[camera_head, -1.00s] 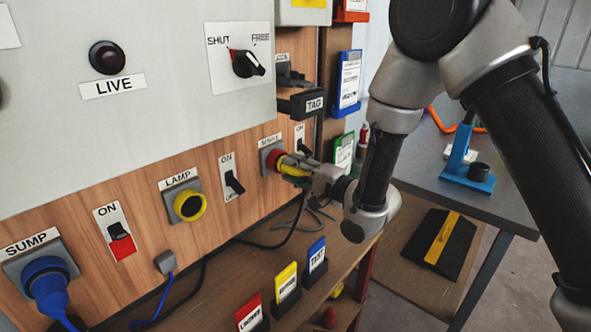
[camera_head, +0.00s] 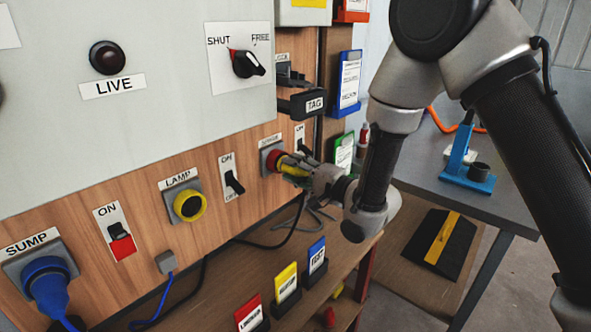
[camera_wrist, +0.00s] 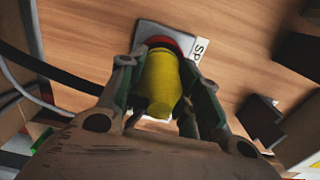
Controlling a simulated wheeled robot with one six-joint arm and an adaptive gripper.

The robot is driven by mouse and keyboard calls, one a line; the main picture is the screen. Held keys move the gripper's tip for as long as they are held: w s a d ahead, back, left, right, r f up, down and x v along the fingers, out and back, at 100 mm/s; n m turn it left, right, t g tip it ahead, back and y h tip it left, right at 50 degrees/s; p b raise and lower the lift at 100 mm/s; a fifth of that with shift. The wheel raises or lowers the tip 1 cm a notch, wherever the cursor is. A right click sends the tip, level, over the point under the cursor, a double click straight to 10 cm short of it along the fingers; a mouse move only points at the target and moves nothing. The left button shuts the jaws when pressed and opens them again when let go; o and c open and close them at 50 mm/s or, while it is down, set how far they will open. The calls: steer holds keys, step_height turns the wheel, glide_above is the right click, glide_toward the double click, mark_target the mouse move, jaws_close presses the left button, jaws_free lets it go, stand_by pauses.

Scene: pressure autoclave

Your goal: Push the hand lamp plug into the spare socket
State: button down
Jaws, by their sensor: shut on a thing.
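The yellow hand lamp plug (camera_wrist: 162,85) is between the fingers of my gripper (camera_wrist: 165,100). In the head view the plug (camera_head: 290,166) points at the spare socket (camera_head: 266,150), a grey plate with a red ring, and its front end meets the ring. My gripper (camera_head: 305,170) is shut on the plug from the right. In the wrist view the socket's red ring (camera_wrist: 165,42) shows right behind the plug. How deep the plug sits is hidden. The lamp socket (camera_head: 188,205), with a yellow ring, is to the left.
A black switch (camera_head: 233,182) is left of the spare socket, and another (camera_head: 303,146) is right of it. The TAG block (camera_head: 303,104) juts out above. Red, yellow and blue card holders (camera_head: 287,288) stand on the wooden shelf below. A dark cable (camera_head: 275,243) hangs under the socket.

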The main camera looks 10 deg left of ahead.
mark_target(307, 174)
steer(key=shift+w+a, duration=0.3)
steer(key=shift+a, duration=0.15)
steer(key=c, duration=0.9)
jaws_free()
steer(key=v, duration=0.7)
steer(key=shift+s+d, duration=0.1)
steer(key=shift+s, duration=0.05)
